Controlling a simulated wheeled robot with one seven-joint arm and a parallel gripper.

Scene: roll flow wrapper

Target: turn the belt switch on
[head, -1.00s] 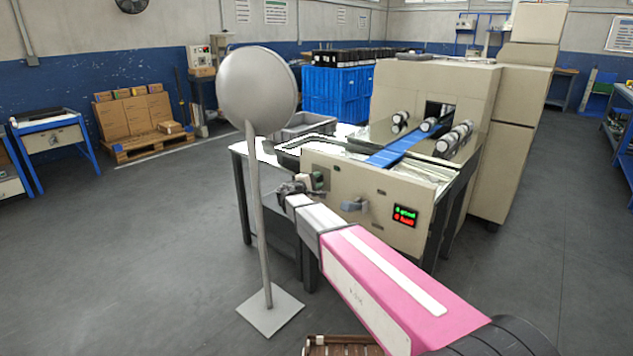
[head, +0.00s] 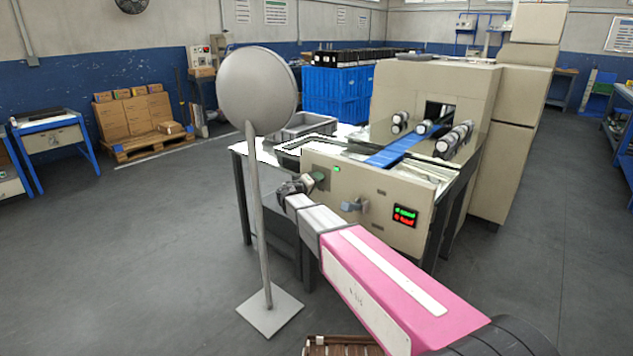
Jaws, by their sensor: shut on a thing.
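The beige wrapper machine (head: 420,221) stands ahead of me, its front panel facing me. The belt switch (head: 319,177) is a small dark-green handle at the panel's left end, partly hidden by my gripper. My gripper (head: 306,183) is at the switch and shut on it; the fingertips are small and hard to make out. A small green light (head: 337,169) glows on the panel just right of the switch. The blue belt (head: 393,150) runs up into the machine's opening; I cannot tell whether it moves.
A grey latch-like handle (head: 354,205) and a dark display (head: 405,215) with green and red rows are on the panel. A round grey disc on a pole (head: 257,90) stands close on the left. The floor left of it is clear.

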